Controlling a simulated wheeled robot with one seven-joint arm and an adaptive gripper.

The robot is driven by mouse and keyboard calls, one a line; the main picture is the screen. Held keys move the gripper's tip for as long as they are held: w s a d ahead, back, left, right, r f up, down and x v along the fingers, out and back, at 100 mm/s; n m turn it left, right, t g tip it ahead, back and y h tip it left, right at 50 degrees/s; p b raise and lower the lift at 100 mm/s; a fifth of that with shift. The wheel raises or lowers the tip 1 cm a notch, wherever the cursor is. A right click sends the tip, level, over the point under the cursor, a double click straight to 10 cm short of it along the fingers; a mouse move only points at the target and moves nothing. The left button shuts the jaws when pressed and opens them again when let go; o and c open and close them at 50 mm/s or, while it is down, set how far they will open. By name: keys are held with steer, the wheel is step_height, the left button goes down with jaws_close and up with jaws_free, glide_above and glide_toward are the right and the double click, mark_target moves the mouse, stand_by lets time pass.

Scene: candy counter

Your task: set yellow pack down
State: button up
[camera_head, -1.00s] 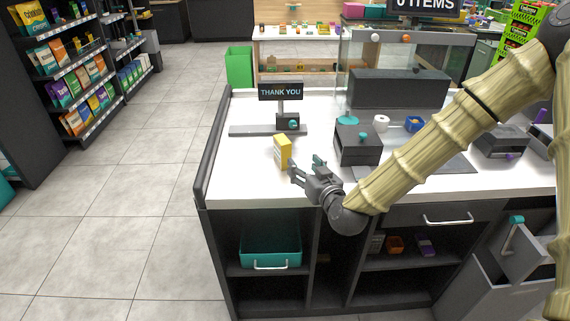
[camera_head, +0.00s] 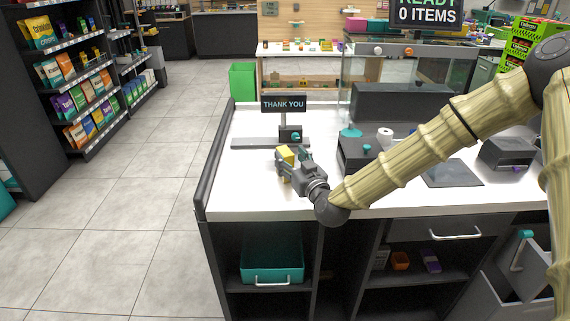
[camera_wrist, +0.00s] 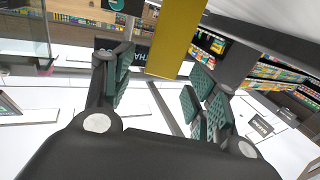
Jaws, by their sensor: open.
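The yellow pack (camera_head: 286,154) stands on the white counter (camera_head: 245,190) in front of the "THANK YOU" sign, partly hidden by my gripper (camera_head: 290,163). In the wrist view the yellow pack (camera_wrist: 176,36) is upright in the picture, ahead between the spread fingers. My gripper (camera_wrist: 162,88) is open there, with green pads on both sides and clear gaps beside the pack. The pack's lower end is hard to make out in the head view.
The "THANK YOU" sign (camera_head: 283,103) stands on a grey base behind the pack. A dark box-shaped device (camera_head: 355,152) sits to the right of my gripper. The counter's left part is clear up to its dark raised edge (camera_head: 215,160). A teal bin (camera_head: 272,256) is on the shelf below.

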mark_target(285, 150)
steer(key=shift+p+x, duration=0.75)
steer(key=shift+x, duration=1.7)
steer(key=shift+f, duration=0.1)
steer(key=c, duration=1.2)
steer(key=shift+c, duration=0.2)
